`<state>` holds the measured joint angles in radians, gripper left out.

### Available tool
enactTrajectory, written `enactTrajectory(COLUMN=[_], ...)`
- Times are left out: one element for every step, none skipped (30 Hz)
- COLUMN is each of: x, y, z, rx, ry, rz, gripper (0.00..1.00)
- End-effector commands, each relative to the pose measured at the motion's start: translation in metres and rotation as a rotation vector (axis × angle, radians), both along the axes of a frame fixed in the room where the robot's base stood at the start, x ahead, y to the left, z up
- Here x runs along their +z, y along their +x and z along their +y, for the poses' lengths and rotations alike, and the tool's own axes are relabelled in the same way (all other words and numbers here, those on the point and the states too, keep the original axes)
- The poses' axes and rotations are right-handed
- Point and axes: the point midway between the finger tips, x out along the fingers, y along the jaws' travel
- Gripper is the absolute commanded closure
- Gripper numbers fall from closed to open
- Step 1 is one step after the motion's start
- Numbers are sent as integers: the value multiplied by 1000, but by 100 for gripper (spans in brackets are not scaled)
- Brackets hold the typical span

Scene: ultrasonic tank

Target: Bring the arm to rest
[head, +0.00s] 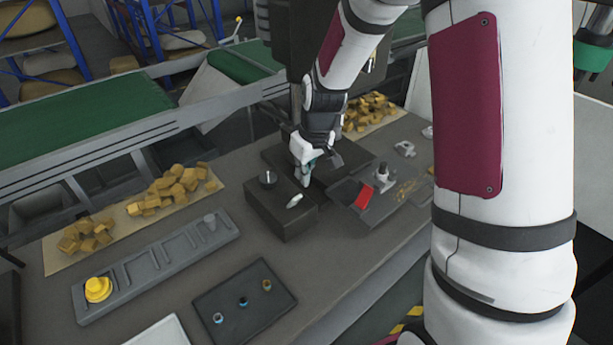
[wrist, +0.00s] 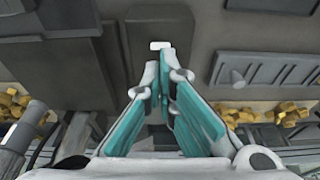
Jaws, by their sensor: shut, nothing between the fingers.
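My gripper (head: 305,180) hangs at the end of my bent white arm, low over the back right of a dark box-shaped unit on the bench. A small white piece (wrist: 160,45) shows just beyond the tips. Whether the fingers touch the unit I cannot tell.
A long slotted tray (head: 165,258) holds a yellow piece (head: 97,289) at its left end. A dark mat (head: 240,315) bears several small ringed parts. Right of the gripper is a dark bin (head: 345,192) with a red piece (head: 366,194). Brown chunks (head: 165,190) lie along the back.

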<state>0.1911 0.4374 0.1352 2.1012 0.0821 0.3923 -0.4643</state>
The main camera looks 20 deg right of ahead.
Motion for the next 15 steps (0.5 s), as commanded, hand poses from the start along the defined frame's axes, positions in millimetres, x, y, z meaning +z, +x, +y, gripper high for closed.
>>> enactTrajectory(x=[1,1,0,0,0,0,0,0,0,0,0,0,0,1,4], y=[0,0,0,0,0,1,1,1,1,1,1,1,0,0,0], z=[1,0,0,0,0,0,0,0,0,0,0,0,0,0,0], rx=[1,1,1,1,1,1,1,1,1,1,1,1,1,1,-1], ry=[0,0,0,0,0,0,0,0,0,0,0,0,0,-1,-2], rz=[0,0,0,0,0,0,0,0,0,0,0,0,0,-1,-4], gripper=[100,100,100,100,100,100,100,100,100,100,100,100,100,100,100])
